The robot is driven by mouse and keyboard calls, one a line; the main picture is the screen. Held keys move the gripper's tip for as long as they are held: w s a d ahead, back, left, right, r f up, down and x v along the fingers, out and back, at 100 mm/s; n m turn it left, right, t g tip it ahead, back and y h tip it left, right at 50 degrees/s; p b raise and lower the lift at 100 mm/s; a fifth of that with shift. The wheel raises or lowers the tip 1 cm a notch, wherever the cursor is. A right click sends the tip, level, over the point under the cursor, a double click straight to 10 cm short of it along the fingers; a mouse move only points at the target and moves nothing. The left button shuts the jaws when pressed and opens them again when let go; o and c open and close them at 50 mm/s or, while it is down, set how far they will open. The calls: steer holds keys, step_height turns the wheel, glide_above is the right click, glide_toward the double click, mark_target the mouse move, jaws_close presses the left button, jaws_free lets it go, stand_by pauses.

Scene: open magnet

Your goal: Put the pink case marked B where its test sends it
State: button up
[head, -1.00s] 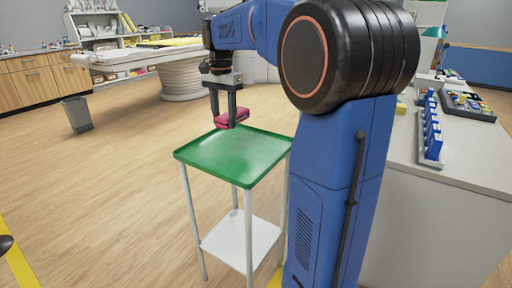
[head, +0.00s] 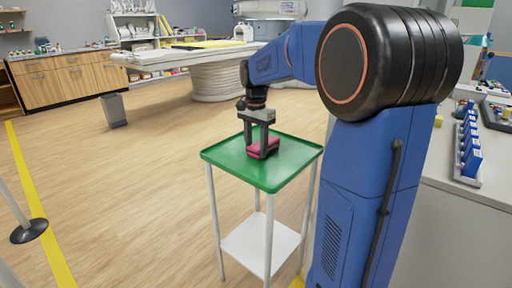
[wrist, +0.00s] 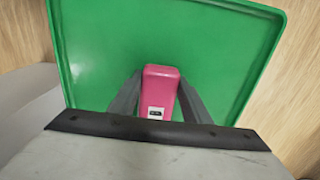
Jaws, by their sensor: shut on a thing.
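The pink case (head: 266,146) is between the fingers of my gripper (head: 262,152), at the green tray top (head: 226,152) of a small trolley. In the wrist view the pink case (wrist: 160,88) sits between both dark fingers (wrist: 158,98), which are shut on it. A small white label with dark print shows on its near end, too small to read. The case is low over the tray's middle; I cannot tell whether it touches the surface. The rest of the green tray (wrist: 215,50) is bare.
The trolley has a white lower shelf (head: 262,243). A counter at right carries a row of blue boxes (head: 468,140) and a dark tray (head: 497,115). A grey bin (head: 113,110) and a post base (head: 28,231) stand on the floor at left. A scanner bed (head: 185,54) is behind.

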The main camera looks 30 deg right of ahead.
steer(key=o, duration=1.1)
steer(key=shift+f, duration=0.1)
step_height(320, 180, up, 12)
steer(key=s+a+f+n, duration=0.1)
steer(key=s+a+n, duration=0.1)
steer(key=s, duration=0.3)
steer(key=s+a+f+n+t, duration=0.1)
steer(key=s+a+f+n, duration=0.1)
steer(key=s, duration=0.3)
steer(key=s+a+f+n+t, duration=0.1)
steer(key=s+a+f+n, duration=0.1)
steer(key=s, duration=0.3)
steer(key=shift+a+n, duration=0.4)
steer(key=shift+a, duration=0.5)
steer(key=s+a+f+n+t, duration=0.2)
steer(key=s+a+f+n, duration=0.2)
steer(key=s+f+n, duration=0.3)
steer(key=s+f, duration=0.5)
steer(key=s, duration=0.2)
steer(key=shift+s+a+f+t, duration=0.15)
steer(key=shift+s+f+t, duration=0.05)
steer(key=shift+f+t, duration=0.2)
